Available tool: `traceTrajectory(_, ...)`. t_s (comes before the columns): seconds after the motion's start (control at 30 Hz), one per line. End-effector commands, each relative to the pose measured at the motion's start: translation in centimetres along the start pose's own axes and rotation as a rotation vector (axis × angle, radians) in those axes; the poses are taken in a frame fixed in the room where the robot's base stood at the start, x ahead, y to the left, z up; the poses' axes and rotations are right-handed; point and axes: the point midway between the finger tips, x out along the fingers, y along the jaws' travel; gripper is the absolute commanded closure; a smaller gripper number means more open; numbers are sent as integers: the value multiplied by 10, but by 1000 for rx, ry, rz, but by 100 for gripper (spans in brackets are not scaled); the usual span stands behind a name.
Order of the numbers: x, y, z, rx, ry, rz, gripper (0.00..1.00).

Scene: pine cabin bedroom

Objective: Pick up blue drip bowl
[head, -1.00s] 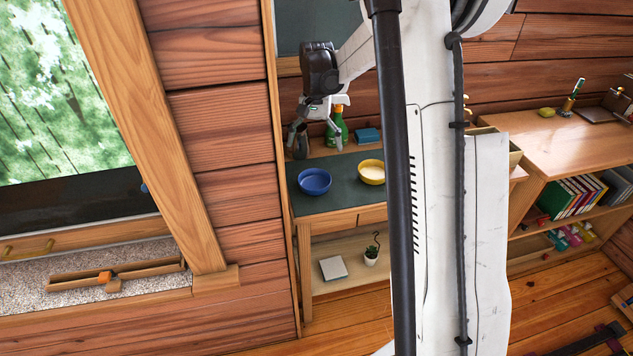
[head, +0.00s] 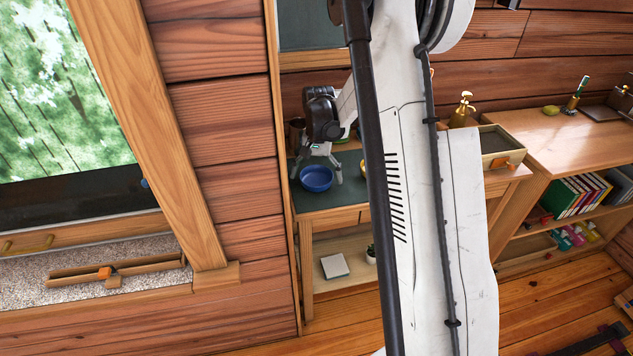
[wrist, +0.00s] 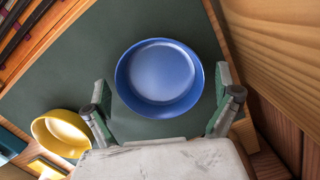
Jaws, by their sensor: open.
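The blue drip bowl (head: 316,178) sits upright on the dark green top of a wooden table (head: 350,196), near its left end. It also shows in the wrist view (wrist: 160,78), empty, with its inside facing the camera. My gripper (head: 317,168) is at the bowl, reaching down from above. In the wrist view my gripper (wrist: 166,100) has its two fingers wide apart, one to each side of the bowl's lower part. I see no clear contact with the bowl.
A yellow bowl (wrist: 62,133) stands close by, left of the gripper in the wrist view. In the head view my arm mostly hides it. A wooden wall (head: 222,150) rises just left of the table. A tray (head: 497,145) and soap dispenser (head: 464,108) stand to the right.

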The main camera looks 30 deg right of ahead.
Motion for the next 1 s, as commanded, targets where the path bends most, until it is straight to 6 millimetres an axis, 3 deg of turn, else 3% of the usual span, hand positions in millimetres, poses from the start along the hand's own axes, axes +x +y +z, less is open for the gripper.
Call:
traceTrajectory(0.23, 1, 0, 0, 0, 0, 0, 3)
traceTrajectory(0.63, 1, 0, 0, 0, 0, 0, 55)
traceTrajectory(0.87, 0, 0, 0, 0, 0, 0, 55)
traceTrajectory(1.0, -13, 0, 1, 0, 0, 0, 55)
